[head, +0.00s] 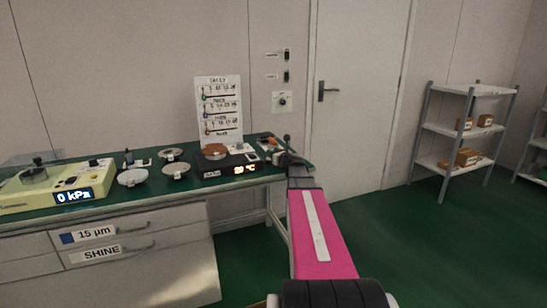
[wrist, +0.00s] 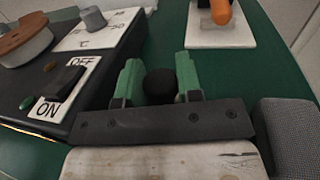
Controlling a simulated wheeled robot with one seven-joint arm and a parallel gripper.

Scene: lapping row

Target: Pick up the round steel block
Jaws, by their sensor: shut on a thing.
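My gripper (wrist: 160,88) has green fingers on both sides of a dark round thing (wrist: 160,84) and is shut on it. Only its rounded black top shows in the wrist view, so I cannot tell whether it is the round steel block. In the head view my gripper (head: 287,158) is at the right end of the green bench (head: 235,184), where a small dark knob stands up by it. Several round, flat metal pieces lie on the bench further left, among them a pale disc (head: 132,177) and a grey disc (head: 176,169).
Left of my gripper is a black hotplate (head: 226,165) with a brown disc (head: 215,152) on top; its ON/OFF switch (wrist: 65,82) is close in the wrist view. An orange-handled thing (wrist: 221,12) on a white plate is ahead. A yellow-green pressure unit (head: 50,188) stands far left.

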